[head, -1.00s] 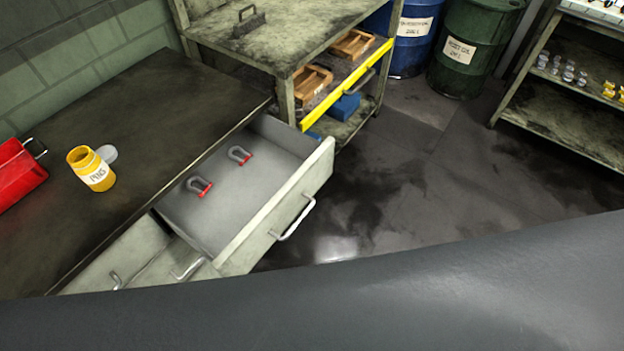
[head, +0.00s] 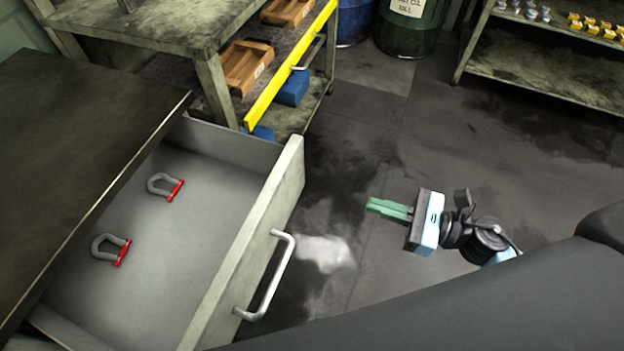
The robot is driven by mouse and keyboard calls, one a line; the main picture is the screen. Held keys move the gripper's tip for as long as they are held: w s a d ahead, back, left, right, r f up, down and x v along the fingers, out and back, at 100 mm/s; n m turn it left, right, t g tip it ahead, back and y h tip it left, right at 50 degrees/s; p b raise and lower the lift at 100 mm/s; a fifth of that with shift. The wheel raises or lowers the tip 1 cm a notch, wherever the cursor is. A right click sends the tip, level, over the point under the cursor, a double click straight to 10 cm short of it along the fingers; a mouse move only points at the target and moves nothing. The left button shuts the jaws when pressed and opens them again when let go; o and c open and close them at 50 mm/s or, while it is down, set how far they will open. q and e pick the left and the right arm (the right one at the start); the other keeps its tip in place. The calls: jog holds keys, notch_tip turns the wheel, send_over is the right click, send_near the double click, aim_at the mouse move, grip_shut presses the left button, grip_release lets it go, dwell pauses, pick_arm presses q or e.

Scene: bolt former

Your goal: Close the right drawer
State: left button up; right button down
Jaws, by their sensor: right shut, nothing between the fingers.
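The right drawer (head: 243,252) is pulled out of the dark-topped workbench (head: 70,150) at the left. Its front panel carries a silver bar handle (head: 270,278). Two grey shackles with red pins, one farther (head: 163,186) and one nearer (head: 108,247), lie on the drawer floor. My right gripper (head: 372,206) is to the right of the drawer front, apart from it, with its green fingers together, empty and pointing left towards the drawer. My left gripper is out of view.
Blue and green barrels (head: 408,28) and another shelf (head: 540,60) stand at the back. The floor between drawer and gripper is clear.

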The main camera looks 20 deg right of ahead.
jog(key=p, duration=0.3)
send_near(296, 181)
jog(key=x, duration=0.6)
jog(key=shift+w+d, duration=0.1)
jog(key=shift+d, duration=0.05)
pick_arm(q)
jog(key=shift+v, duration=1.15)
pick_arm(e)
jog(key=shift+w+a+f, duration=0.1)
jog(key=shift+w+a, duration=0.15)
jog(key=shift+a, duration=0.2)
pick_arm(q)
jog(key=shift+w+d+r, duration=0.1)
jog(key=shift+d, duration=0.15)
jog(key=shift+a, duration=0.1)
pick_arm(e)
jog(key=shift+w+a, duration=0.1)
